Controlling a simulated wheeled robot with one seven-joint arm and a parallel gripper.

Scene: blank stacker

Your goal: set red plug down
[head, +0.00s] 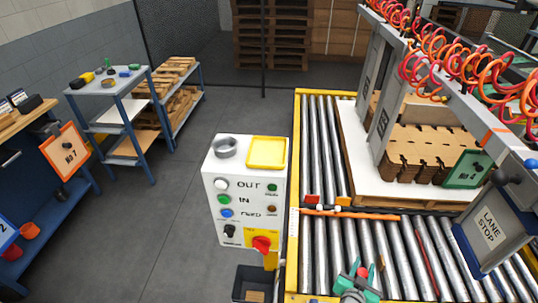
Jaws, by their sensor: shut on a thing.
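My gripper (356,282), with teal fingers, is at the bottom of the head view, over the near rollers. It is shut on a small red piece, which appears to be the red plug (362,272). Only a little of the plug shows between the fingers, and its lower part is hidden. I cannot tell how high it is above the rollers.
A white control box (212,190) with buttons, a red knob (262,244), a grey round dish (225,147) and a yellow tray (284,152) stands left of the roller conveyor (319,150). A dark bin (240,286) is below it. A lane stop sign (489,226) is at right.

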